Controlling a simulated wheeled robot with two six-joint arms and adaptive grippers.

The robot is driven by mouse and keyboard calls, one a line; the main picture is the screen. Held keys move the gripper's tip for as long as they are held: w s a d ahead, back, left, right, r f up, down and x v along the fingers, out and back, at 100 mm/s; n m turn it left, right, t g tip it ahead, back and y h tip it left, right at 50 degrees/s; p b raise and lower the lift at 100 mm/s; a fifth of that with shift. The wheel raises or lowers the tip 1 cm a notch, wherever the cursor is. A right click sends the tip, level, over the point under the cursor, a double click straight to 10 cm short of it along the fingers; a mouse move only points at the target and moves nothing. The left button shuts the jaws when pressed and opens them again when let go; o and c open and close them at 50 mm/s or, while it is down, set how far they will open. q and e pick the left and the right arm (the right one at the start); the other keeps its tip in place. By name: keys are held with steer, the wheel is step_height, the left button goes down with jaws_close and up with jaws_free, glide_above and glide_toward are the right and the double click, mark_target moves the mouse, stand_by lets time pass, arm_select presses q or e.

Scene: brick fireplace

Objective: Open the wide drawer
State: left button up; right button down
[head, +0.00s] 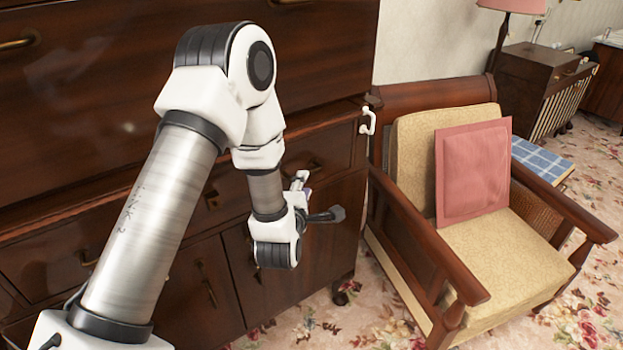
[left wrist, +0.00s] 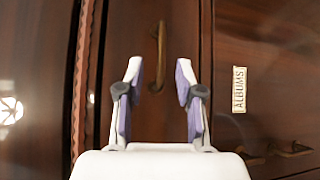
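The drawer (head: 338,148) in front of my left gripper is dark brown, in the right part of the cabinet; it looks shut. Its brass handle (left wrist: 157,55) shows in the left wrist view between and ahead of my fingers, upright in that picture. My left gripper (head: 318,198) is open and empty at the cabinet front; its fingers also show in the left wrist view (left wrist: 160,82). I cannot tell whether they touch the handle. In the head view my arm hides much of the cabinet's middle. My right gripper is not in view.
A panel with an "ALBUMS" label (left wrist: 239,90) and another brass handle (left wrist: 290,150) adjoins the drawer. An armchair (head: 470,240) with a pink cushion (head: 472,172) stands close to the cabinet's right side. A little flowered carpet (head: 375,318) is free between them.

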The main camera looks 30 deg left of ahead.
arm_select(q)
steer(key=p+x, duration=0.1)
steer(key=x, duration=0.6)
steer(key=shift+f, duration=0.15)
steer(key=shift+c, duration=0.3)
jaws_close()
